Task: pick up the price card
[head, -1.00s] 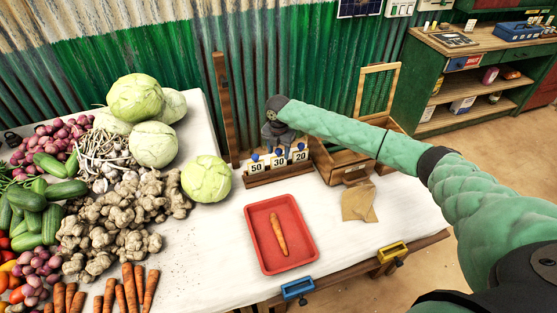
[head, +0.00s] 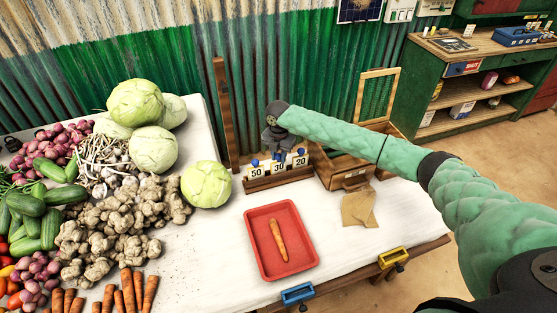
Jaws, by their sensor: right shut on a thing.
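My right gripper (head: 279,153) points down from above at the middle of the row and is shut on the top of the 30 card. The card's lower edge still appears to be at the holder. The fingertips are small and dark, so their exact grip is hard to see. My left gripper is out of view.
A red tray (head: 256,262) with a carrot (head: 278,240) lies in front of the holder. A wooden box (head: 337,175) and brown paper bags (head: 358,207) are to the right. A cabbage (head: 206,184) sits close left; a wooden post (head: 226,120) stands behind.

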